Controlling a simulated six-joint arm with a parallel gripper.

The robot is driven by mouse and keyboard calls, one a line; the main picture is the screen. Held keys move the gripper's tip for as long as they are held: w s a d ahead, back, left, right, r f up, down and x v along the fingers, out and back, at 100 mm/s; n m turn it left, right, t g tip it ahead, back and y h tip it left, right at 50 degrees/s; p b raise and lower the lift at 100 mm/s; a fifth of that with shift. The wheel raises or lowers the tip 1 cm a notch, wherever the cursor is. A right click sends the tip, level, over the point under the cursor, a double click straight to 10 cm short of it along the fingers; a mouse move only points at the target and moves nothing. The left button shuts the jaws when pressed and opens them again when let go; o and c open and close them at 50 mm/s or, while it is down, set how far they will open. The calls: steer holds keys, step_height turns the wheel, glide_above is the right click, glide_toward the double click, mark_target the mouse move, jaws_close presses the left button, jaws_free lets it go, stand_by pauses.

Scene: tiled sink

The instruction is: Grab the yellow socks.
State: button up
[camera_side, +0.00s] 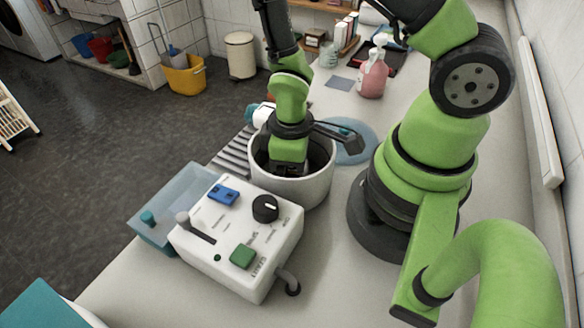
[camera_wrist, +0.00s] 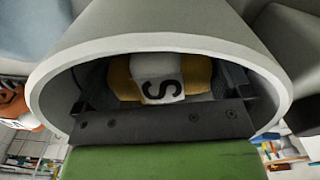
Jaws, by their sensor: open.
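The yellow socks (camera_wrist: 157,76) lie inside a round whitish pot (camera_side: 308,187), seen in the wrist view. A white band with a black letter S wraps their middle, and yellow shows on both sides of it. In the side view the socks are hidden by the pot wall and my arm. My gripper (camera_side: 288,170) points down into the pot. Its fingertips are hidden in the side view. In the wrist view the dark fingers stand apart, one to each side of the socks. I cannot tell whether they touch them.
A white control box (camera_side: 238,235) with a knob, lever and buttons stands close in front of the pot. A pink soap bottle (camera_side: 374,75) and a blue round mat (camera_side: 352,142) are behind it. The pot's rim surrounds my gripper closely.

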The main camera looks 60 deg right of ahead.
steer(key=shift+f, duration=0.1)
steer(key=shift+c, duration=0.2)
steer(key=c, duration=0.5)
